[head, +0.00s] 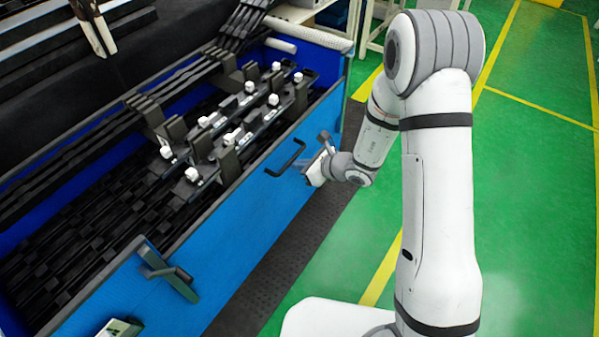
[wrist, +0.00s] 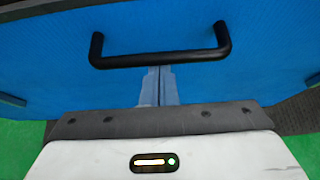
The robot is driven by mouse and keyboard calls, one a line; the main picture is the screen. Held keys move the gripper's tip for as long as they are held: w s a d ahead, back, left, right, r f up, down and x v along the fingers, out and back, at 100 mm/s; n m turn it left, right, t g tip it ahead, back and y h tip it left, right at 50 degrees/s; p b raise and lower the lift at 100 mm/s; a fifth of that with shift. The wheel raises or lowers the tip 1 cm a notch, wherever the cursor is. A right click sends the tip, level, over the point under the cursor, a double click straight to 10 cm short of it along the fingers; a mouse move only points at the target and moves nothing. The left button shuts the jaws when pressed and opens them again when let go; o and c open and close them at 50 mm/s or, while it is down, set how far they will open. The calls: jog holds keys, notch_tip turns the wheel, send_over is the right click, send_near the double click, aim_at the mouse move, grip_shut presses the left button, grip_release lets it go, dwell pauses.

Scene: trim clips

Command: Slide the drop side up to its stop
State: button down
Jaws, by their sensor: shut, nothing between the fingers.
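The drop side (head: 235,225) is a long blue panel along the near side of a blue crate; it fills the top of the wrist view (wrist: 60,40). A black bow handle (head: 286,158) stands out from it, and it also shows in the wrist view (wrist: 160,60). My gripper (head: 308,172) is in front of the panel, close to the handle. In the wrist view my gripper's fingers (wrist: 158,85) are together and empty, just below the handle bar in the picture. I cannot tell whether they touch the handle or panel.
The crate holds dark slatted parts and black fixtures with white knobs (head: 205,122). A dark lever (head: 168,272) sticks out from the panel at lower left. A dark mat (head: 262,285) lies along the crate's foot. Green floor (head: 525,150) with yellow lines is open at right.

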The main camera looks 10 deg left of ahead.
notch_tip(320, 180, up, 9)
jog(key=p, duration=0.3)
jog(key=shift+w, duration=0.15)
jog(key=shift+a, duration=0.15)
jog(key=shift+f, duration=0.1)
